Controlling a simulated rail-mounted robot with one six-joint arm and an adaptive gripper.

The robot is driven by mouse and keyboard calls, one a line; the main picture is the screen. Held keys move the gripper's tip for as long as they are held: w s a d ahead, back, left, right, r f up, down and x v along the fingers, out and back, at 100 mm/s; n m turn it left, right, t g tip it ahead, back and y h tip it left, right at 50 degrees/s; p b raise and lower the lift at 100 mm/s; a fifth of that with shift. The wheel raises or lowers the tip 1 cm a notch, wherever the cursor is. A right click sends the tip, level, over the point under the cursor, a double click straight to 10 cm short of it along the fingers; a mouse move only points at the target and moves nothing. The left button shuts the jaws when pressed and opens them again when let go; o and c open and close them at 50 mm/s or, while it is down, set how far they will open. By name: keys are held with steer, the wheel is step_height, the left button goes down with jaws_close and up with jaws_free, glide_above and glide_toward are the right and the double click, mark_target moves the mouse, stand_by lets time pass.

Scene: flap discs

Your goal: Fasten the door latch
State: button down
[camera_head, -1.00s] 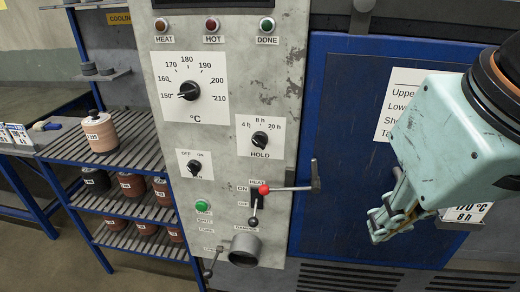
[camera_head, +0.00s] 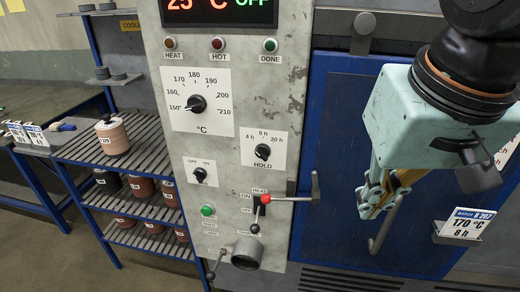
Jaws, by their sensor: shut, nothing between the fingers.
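The blue oven door (camera_head: 335,130) stands right of the grey control panel; it looks flush or nearly so, but I cannot tell whether it is fully shut. A lever with a red ball (camera_head: 266,198) and a grey rod runs right to an upright grey piece (camera_head: 315,186) at the door's left edge; it looks like the latch. The red ball lies over the heat switch area of the panel. My gripper (camera_head: 368,208) is shut and empty, in front of the door and right of the lever, apart from it. A grey bent door handle (camera_head: 384,232) shows just beyond the fingers.
The control panel (camera_head: 228,150) carries dials, lamps and a round pipe stub (camera_head: 246,253). A batch card (camera_head: 463,226) reading 170 °C, 8 h is at the right. A slatted rack (camera_head: 85,150) with discs stands left. Space between my gripper and the lever looks clear.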

steer(key=w+a+r+p, duration=0.2)
steer(key=w+p, duration=0.3)
steer(key=w, duration=0.2)
steer(key=m+g+p, duration=0.1)
steer(key=m+p, duration=0.1)
steer(key=p, duration=1.1)
glide_above(266, 195)
steer(key=s, duration=0.4)
steer(key=x, duration=0.2)
steer(key=shift+s+a+r, duration=0.1)
steer(key=shift+s+a, duration=0.15)
steer(key=shift+a, duration=0.2)
steer(key=shift+d+b+x, duration=0.15)
steer(key=shift+b+x, duration=2.25)
steer(key=shift+x, duration=2.6)
steer(key=shift+d+b+x, duration=0.15)
steer(key=shift+b+x, duration=2.25)
steer(key=shift+x, duration=2.6)
steer(key=shift+s, duration=0.1)
steer(key=shift+b, duration=0.3)
